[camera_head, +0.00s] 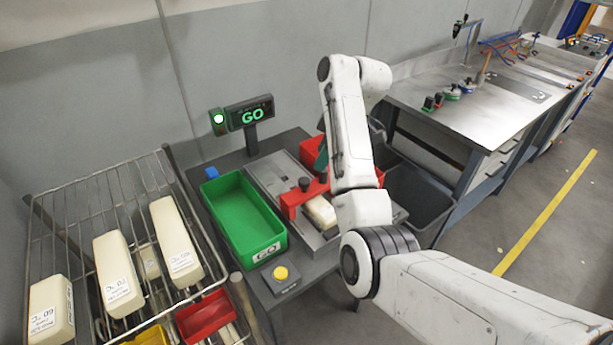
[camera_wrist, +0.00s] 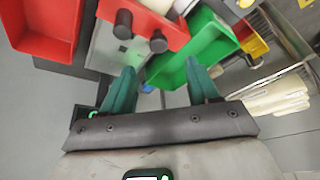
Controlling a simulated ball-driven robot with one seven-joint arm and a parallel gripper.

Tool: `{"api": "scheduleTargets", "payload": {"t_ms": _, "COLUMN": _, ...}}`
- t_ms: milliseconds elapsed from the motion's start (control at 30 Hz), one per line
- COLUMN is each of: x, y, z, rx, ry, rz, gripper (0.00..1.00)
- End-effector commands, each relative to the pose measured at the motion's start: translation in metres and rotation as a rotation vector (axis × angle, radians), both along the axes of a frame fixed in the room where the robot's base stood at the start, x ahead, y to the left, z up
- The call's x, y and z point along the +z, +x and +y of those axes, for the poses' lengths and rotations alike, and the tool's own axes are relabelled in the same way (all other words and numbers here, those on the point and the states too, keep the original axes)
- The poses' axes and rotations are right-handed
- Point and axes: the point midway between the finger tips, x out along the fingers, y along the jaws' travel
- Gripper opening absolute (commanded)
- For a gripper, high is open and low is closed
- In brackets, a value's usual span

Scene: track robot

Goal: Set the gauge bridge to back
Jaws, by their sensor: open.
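The gauge bridge is a red bar (camera_head: 291,200) with black knobs, standing across a grey plate (camera_head: 266,175) on the dark bench. A cream block (camera_head: 322,212) lies by the bridge, on its front side. In the wrist view the red bridge (camera_wrist: 172,33) shows at the top with two black knobs (camera_wrist: 123,24). My gripper (camera_wrist: 162,72) is open, its two green fingers apart with nothing between them. The fingertips point toward the bridge and appear apart from it. In the head view my arm hides most of the gripper and the right part of the bridge.
A green GO bin (camera_head: 270,240) stands left of the plate, a red bin (camera_head: 310,148) behind it. A display (camera_head: 250,114) reads GO beside a lit green lamp (camera_head: 218,120). A yellow button (camera_head: 281,273) is in front. A wire rack (camera_head: 75,215) holds several cream blocks.

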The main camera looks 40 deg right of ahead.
Motion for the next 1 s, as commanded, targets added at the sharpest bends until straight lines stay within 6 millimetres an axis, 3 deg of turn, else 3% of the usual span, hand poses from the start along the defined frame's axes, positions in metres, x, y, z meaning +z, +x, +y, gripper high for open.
{"api": "scheduleTargets", "payload": {"t_ms": 100, "x": 0.006, "y": 0.005, "z": -0.001, "rx": 0.019, "ry": 0.005, "rz": -0.009, "gripper": 0.60}}
{"api": "scheduleTargets", "payload": {"t_ms": 267, "x": -0.004, "y": 0.007, "z": 0.001, "rx": 0.022, "ry": 0.005, "rz": -0.010, "gripper": 0.60}}
{"api": "scheduleTargets", "payload": {"t_ms": 500, "x": -0.025, "y": 0.014, "z": 0.010, "rx": 0.023, "ry": 0.006, "rz": -0.007, "gripper": 0.60}}
{"api": "scheduleTargets", "payload": {"t_ms": 800, "x": -0.072, "y": 0.028, "z": 0.024, "rx": 0.021, "ry": 0.004, "rz": -0.007, "gripper": 0.60}}
{"api": "scheduleTargets", "payload": {"t_ms": 1000, "x": -0.089, "y": 0.033, "z": 0.028, "rx": 0.020, "ry": 0.004, "rz": -0.009, "gripper": 0.60}}
